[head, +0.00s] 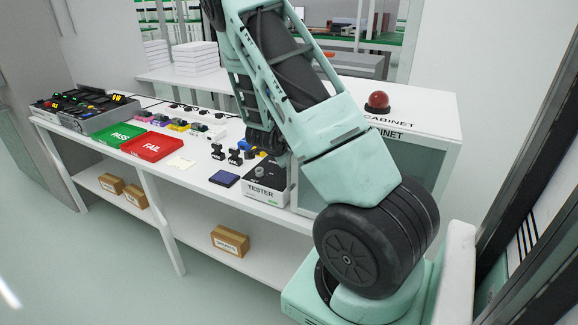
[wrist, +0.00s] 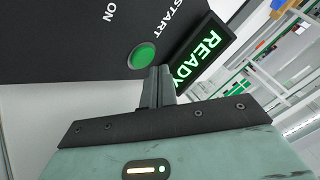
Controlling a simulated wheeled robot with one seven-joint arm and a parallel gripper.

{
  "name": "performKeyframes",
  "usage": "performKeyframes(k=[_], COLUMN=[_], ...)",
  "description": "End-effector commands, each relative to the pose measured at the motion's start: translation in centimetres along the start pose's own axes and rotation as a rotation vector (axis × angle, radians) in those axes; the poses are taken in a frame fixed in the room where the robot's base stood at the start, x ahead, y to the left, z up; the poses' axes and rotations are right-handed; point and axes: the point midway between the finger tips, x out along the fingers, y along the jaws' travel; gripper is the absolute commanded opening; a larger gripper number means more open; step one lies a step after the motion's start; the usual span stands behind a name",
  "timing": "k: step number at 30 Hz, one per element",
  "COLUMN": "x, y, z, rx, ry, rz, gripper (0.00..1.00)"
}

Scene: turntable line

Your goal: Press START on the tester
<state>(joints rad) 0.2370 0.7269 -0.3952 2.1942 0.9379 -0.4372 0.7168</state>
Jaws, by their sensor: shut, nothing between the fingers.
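The tester (head: 266,182) is a dark-topped box with a white front labelled TESTER, on the white bench beside the cabinet. In the wrist view its dark panel (wrist: 75,40) fills the upper left. The round green START button (wrist: 142,56) sits below the word START. A display (wrist: 203,52) reads READY in lit green letters. My gripper (wrist: 157,72) is shut and empty, its fingertips at the lower right edge of the button. I cannot tell whether they touch it.
A green PASS tray (head: 117,134) and a red FAIL tray (head: 152,146) lie left on the bench. A dark blue pad (head: 224,179) and small black parts (head: 235,157) lie left of the tester. The cabinet (head: 425,150) with a red dome (head: 377,101) stands right.

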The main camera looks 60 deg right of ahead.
Motion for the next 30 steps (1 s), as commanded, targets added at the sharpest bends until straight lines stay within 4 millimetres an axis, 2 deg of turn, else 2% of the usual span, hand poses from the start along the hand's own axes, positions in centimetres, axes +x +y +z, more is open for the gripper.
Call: performKeyframes(k=[30], x=[0.59], y=[0.43], z=[0.43], rx=[0.0], ry=[0.0], rz=[0.0], gripper=[0.0])
